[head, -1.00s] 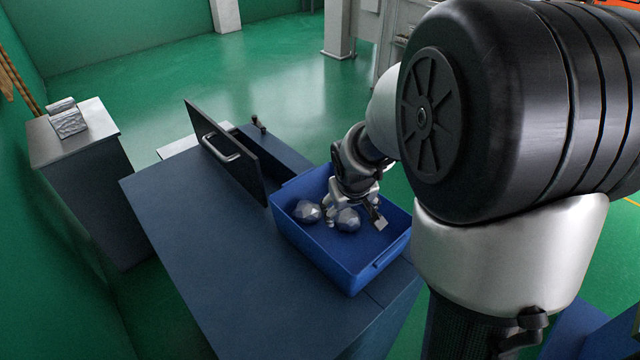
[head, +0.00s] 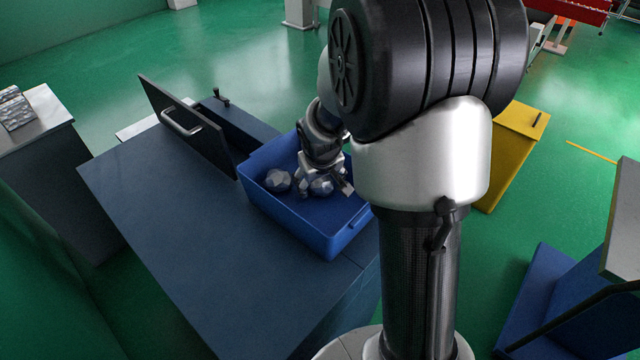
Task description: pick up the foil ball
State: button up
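Two grey faceted foil balls lie in a blue tray (head: 290,218) on the dark blue cabinet. The left foil ball (head: 278,181) is in the tray's left part. The right foil ball (head: 321,187) is near the tray's middle. My gripper (head: 324,189) points down into the tray over the right ball. Its fingers are spread, one on each side of that ball, with a gap showing toward the right finger. The left finger stands between the two balls. Whether either finger touches the ball cannot be told, as the gripper hides its top.
A dark upright panel with a handle (head: 182,122) stands left of the tray. The cabinet top (head: 170,220) in front is clear. A grey-topped cabinet (head: 45,115) bears a foil-like block (head: 14,108) at far left. A yellow cabinet (head: 510,150) stands at right.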

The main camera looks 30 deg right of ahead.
jog(key=c, duration=1)
